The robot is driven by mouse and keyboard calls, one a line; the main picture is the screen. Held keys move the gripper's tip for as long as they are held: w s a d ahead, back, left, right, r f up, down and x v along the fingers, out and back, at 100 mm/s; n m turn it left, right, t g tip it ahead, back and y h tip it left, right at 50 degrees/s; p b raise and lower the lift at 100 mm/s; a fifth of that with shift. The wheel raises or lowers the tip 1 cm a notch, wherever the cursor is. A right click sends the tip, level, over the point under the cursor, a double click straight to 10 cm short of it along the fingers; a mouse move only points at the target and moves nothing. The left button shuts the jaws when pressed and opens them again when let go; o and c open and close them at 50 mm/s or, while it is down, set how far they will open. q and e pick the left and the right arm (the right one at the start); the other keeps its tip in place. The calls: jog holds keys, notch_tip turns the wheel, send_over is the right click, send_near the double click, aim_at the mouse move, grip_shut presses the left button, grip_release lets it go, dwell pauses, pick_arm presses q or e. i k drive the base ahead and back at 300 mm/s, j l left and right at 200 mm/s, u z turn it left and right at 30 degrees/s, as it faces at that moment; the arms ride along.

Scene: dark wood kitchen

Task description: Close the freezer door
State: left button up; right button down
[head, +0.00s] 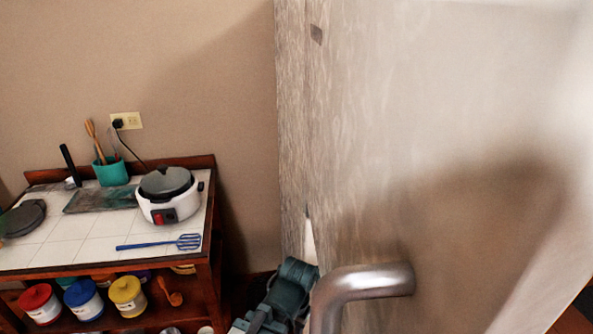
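The freezer door (440,150) fills the right side of the head view, very close, with a pale streaked metal face. A thick curved metal handle (370,282) sticks out from its lower part. The streaked grey cabinet side (290,120) stands to its left, with a dark vertical seam between them. A narrow pale sliver shows low along this seam; I cannot tell how far the door stands open. A dark teal arm part of mine shows at the bottom, left of the handle. No fingertips of either gripper show.
A wooden table with a white tiled top (90,238) stands at the left against the beige wall. It bears a white cooker (168,203), a teal utensil holder (111,172) and a blue slotted turner (160,243). Colourful lidded jars (128,296) sit on its shelf below.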

aim_at(447, 147)
jog(key=k+j, duration=0.35)
jog(key=k+j+u, duration=0.15)
jog(key=k+j, duration=0.6)
jog(key=j, duration=0.2)
jog(key=k+j+u, duration=0.15)
jog(key=k+j, duration=0.5)
jog(key=j, duration=0.25)
jog(key=k+u, duration=0.05)
